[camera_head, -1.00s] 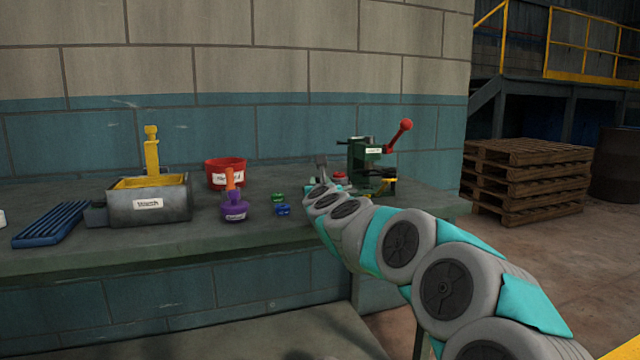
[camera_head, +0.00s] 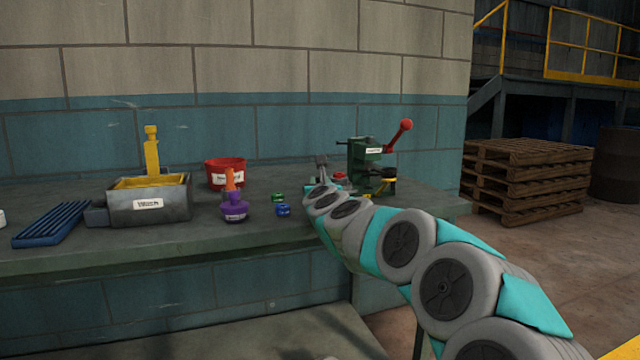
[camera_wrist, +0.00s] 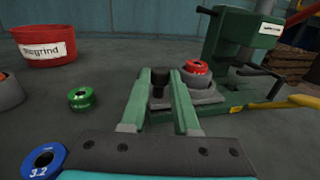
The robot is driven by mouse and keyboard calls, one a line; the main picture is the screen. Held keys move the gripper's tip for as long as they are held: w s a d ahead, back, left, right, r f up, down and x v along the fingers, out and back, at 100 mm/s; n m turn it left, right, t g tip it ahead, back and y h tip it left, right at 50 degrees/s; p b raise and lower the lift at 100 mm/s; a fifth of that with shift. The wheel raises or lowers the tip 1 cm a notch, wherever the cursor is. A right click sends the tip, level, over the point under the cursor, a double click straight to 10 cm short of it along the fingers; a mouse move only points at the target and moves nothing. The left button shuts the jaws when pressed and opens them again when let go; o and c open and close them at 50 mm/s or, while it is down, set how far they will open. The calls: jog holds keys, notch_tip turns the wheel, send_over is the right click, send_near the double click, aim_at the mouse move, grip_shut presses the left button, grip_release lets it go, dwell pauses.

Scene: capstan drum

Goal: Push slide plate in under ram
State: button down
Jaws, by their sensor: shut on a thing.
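The green press (camera_head: 366,158) stands at the right of the bench, with a red-knobbed lever (camera_head: 400,137). It also shows at the upper right of the wrist view (camera_wrist: 232,45). In the wrist view, the grey slide plate (camera_wrist: 209,96) lies beside the press base and carries a red ring (camera_wrist: 197,68). My gripper (camera_wrist: 161,76) is shut on a dark upright knob (camera_wrist: 160,92) at the plate's near left end. The ram's lower end is not clear. In the head view my arm hides most of the plate; the red ring (camera_head: 340,175) shows just beyond it.
A green ring (camera_wrist: 81,98) and a blue ring (camera_wrist: 43,162) lie left of my gripper. A red bin (camera_head: 226,173), a purple-based tool (camera_head: 234,207), a wash tank (camera_head: 150,201) and a blue rack (camera_head: 50,224) stand further left. A yellow bar (camera_wrist: 271,105) lies by the press base.

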jog(key=w+d, duration=0.1)
jog(key=d, duration=0.2)
jog(key=w+d+b, duration=0.1)
jog(key=d, duration=0.2)
jog(key=w+d, duration=0.1)
jog(key=d, duration=0.1)
jog(key=shift+d, duration=0.4)
jog(key=c, duration=0.7)
grip_release()
jog(key=shift+d, duration=0.1)
jog(key=shift+o, duration=0.2)
